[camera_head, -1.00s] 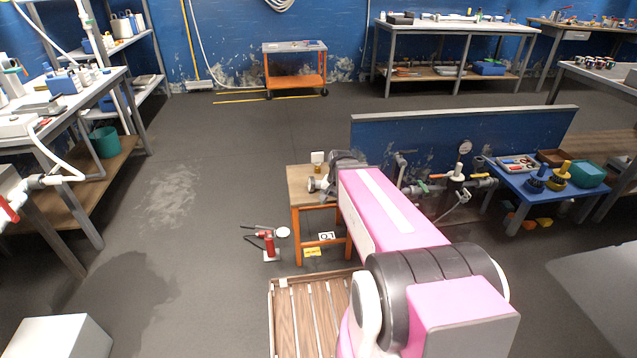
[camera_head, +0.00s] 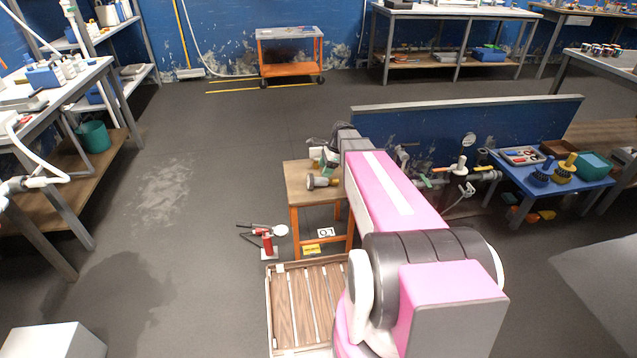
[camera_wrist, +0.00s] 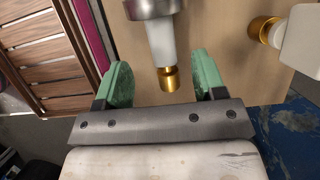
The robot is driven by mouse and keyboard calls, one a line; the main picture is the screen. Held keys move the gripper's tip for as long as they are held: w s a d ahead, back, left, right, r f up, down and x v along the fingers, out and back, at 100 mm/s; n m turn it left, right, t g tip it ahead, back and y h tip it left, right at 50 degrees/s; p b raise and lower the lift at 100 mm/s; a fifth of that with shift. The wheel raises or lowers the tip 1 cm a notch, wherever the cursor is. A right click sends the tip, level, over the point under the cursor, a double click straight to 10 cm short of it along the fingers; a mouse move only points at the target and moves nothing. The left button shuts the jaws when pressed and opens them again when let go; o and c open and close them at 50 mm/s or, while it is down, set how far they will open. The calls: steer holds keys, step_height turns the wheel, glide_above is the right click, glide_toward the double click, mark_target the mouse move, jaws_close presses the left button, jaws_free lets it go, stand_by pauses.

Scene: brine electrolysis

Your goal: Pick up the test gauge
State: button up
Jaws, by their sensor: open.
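The likely test gauge (camera_wrist: 161,40) shows in the wrist view as a grey metal body, cut off at the top edge, with a white stem and a brass end. In the head view the gauge (camera_head: 317,182) lies on the wooden stool top with its round grey end to the left. My gripper (camera_wrist: 163,75) is open, its green fingers on either side of the stem and brass end, with gaps on both sides. In the head view my gripper (camera_head: 329,165) is at the stool, partly hidden by my arm.
A white block with a brass fitting (camera_wrist: 290,36) stands beside the gauge on the stool (camera_head: 299,190). A red hand pump (camera_head: 267,242) stands on the floor left of it. A slatted wooden pallet (camera_head: 282,318) lies in front. A blue panel with pipes (camera_head: 540,115) stands right.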

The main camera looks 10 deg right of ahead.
mark_target(319, 179)
steer(key=shift+x, duration=3.55)
steer(key=shift+w, duration=0.1)
steer(key=c, duration=1.1)
